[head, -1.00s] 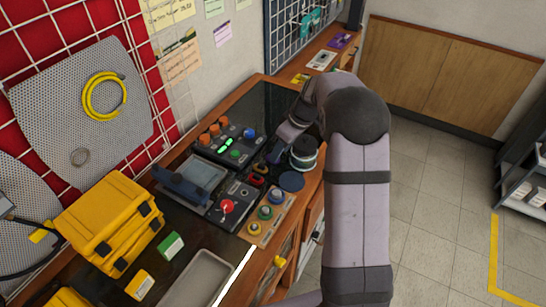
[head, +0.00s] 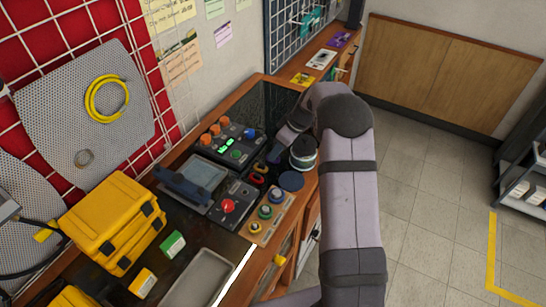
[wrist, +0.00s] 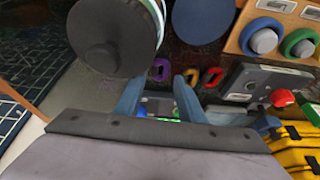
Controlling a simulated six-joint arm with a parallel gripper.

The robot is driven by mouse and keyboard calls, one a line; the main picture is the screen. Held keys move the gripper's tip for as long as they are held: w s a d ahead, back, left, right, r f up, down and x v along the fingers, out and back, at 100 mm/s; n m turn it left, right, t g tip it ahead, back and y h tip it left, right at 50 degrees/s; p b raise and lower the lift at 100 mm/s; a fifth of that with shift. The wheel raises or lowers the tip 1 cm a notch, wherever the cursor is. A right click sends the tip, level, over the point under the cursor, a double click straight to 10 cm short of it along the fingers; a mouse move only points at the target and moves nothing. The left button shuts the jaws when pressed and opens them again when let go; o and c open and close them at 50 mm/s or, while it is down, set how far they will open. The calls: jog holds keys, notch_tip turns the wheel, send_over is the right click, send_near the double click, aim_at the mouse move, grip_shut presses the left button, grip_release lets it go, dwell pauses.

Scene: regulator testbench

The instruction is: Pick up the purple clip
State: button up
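The purple clip (wrist: 159,69) is a small ring on the dark bench top. In the wrist view it lies just beyond my fingertips, between their lines. In the head view I cannot make it out, as my gripper is over that spot. My gripper (wrist: 157,88) is open, with its two blue-grey fingers apart and nothing held between them. In the head view the gripper (head: 274,156) is low over the bench, next to the spool. A yellow-orange clip (wrist: 191,76) and a red clip (wrist: 212,76) lie in a row to the right of the purple one.
A dark-topped spool (wrist: 107,40) stands close by my left finger in the wrist view. A dark blue round disc (head: 291,181) lies in front of it. A control box with a red button (head: 228,206) and a board with coloured rings (head: 267,212) are nearby.

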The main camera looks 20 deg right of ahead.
jog(key=shift+p+x, duration=0.5)
jog(key=shift+x, duration=1.3)
jog(key=c, duration=0.8)
jog(key=shift+r, duration=0.1)
jog(key=shift+r+p, duration=1.75)
jog(key=shift+r, duration=8.2)
